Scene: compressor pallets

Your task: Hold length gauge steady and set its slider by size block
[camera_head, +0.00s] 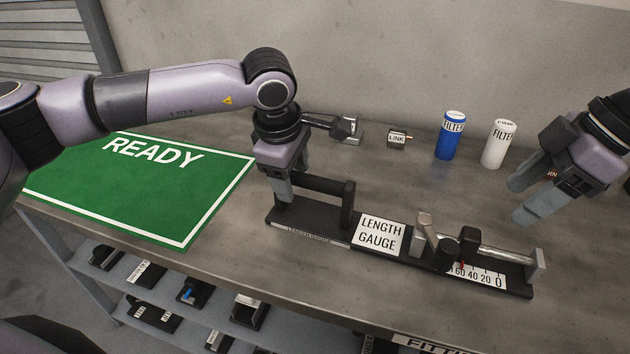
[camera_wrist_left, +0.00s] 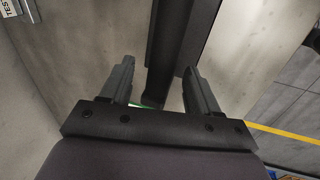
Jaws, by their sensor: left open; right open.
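The black length gauge (camera_head: 330,238) lies along the front of the bench, with a raised handle bar on its left half. Its black slider (camera_head: 468,246) with a red pointer sits on a metal rod above the 0-60 scale. A tilted beige-grey metal piece (camera_head: 424,232) stands just left of the slider; I cannot tell whether it is the size block. My left gripper (camera_head: 282,190) is at the handle's left end, open; in the left wrist view its fingers (camera_wrist_left: 159,68) stand either side of a dark bar. My right gripper (camera_head: 524,198) is open and empty, above and behind the gauge's right end.
A green READY mat (camera_head: 120,190) lies at the left. A LINK block (camera_head: 397,139), a blue filter (camera_head: 450,136) and a white filter (camera_head: 498,144) stand at the back. A small copper-coloured item (camera_head: 551,174) is partly hidden by my right gripper. A shelf below holds several parts.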

